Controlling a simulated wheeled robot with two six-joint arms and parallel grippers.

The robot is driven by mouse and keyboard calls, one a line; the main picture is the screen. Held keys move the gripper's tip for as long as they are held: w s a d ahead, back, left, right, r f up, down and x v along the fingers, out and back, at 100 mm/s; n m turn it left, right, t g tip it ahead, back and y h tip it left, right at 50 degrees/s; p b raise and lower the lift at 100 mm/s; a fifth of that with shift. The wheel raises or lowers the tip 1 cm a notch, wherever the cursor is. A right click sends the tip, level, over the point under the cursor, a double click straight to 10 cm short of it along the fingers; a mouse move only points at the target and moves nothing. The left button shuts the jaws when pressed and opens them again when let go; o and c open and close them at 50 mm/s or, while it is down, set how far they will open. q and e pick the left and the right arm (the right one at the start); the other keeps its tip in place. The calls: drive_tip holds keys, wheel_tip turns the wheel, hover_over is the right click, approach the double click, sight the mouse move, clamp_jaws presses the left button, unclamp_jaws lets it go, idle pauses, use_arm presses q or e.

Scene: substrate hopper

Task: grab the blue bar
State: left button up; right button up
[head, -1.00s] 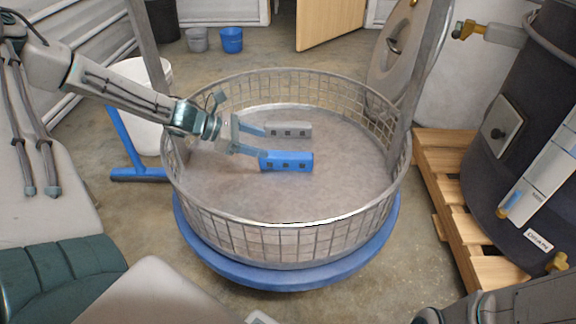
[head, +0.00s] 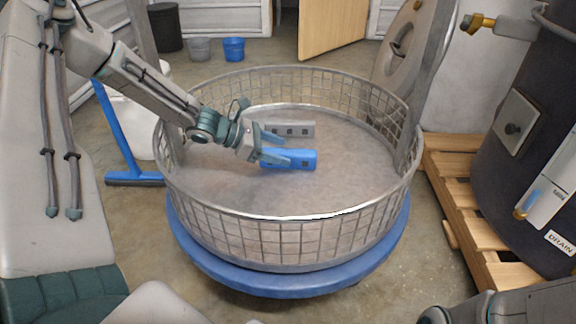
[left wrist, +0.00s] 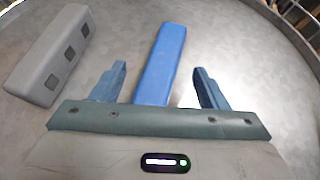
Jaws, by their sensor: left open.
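The blue bar (head: 291,159) lies on the floor of the round wire basket (head: 290,217). My left gripper (head: 272,149) is inside the basket at the left end of the blue bar. In the left wrist view the open fingers of my left gripper (left wrist: 160,84) stand on either side of the blue bar (left wrist: 163,62), with a gap on each side. The bar runs lengthwise out from between them, and its near end is hidden by the gripper body. My right gripper is not clearly seen.
A grey bar (head: 292,130) lies parallel behind the blue bar, and also shows left of the fingers in the left wrist view (left wrist: 52,56). The basket stands on a blue round base (head: 290,272). A wooden pallet (head: 470,215) and dark drum (head: 520,130) stand at the right.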

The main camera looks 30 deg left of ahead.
use_arm(q)
drive_tip(key=shift+b+x, duration=0.3)
drive_tip(key=shift+x, duration=0.55)
drive_tip(key=c, duration=1.3)
drive_tip(key=shift+r, duration=0.1)
drive_tip(key=shift+c, duration=0.2)
